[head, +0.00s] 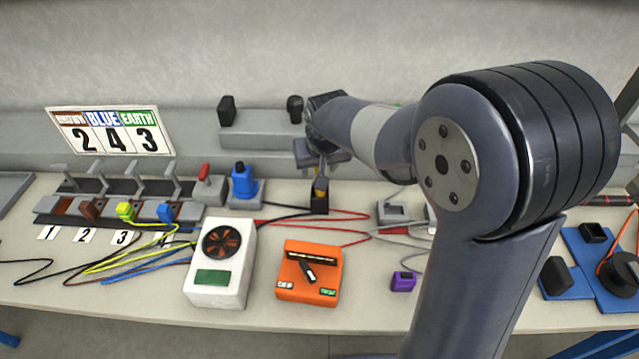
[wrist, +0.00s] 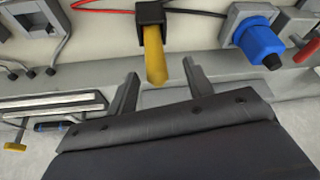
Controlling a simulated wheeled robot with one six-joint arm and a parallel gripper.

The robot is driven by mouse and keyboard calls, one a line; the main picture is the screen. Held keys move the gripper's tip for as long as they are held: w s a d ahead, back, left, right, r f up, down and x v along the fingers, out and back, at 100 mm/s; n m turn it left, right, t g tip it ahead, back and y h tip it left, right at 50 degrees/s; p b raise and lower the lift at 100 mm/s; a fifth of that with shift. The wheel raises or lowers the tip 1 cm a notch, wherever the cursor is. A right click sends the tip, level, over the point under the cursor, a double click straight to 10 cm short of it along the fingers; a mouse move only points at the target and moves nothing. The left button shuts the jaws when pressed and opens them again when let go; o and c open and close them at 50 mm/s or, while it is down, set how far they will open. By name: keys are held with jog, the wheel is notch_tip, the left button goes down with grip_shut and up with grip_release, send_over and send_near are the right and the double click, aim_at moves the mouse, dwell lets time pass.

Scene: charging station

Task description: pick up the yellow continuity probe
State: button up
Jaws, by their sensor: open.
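The yellow continuity probe (head: 320,186) stands in a black holder (head: 319,204) on the bench in the head view. In the wrist view the yellow probe (wrist: 154,62) sticks out of the black holder (wrist: 150,14) towards my gripper. My gripper (head: 322,166) is open just above the probe in the head view. In the wrist view its two fingers (wrist: 160,86) are spread, one on each side of the probe's free end. I see gaps on both sides and no clear contact.
A blue connector (head: 243,182) on a grey block stands left of the holder. A white fan unit (head: 220,262) and an orange meter (head: 309,272) stand in front. Red and black leads run from the holder's base. A purple block (head: 403,281) lies nearer the front edge.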

jog(key=shift+w+d+p+x, duration=0.1)
jog(key=shift+p+x, duration=0.1)
jog(key=shift+x, duration=1.25)
jog(key=shift+w+d+p+x, duration=0.1)
jog(key=shift+d+p+x, duration=0.05)
jog(key=shift+x, duration=1.25)
jog(key=shift+r, duration=0.1)
jog(key=c, duration=1.1)
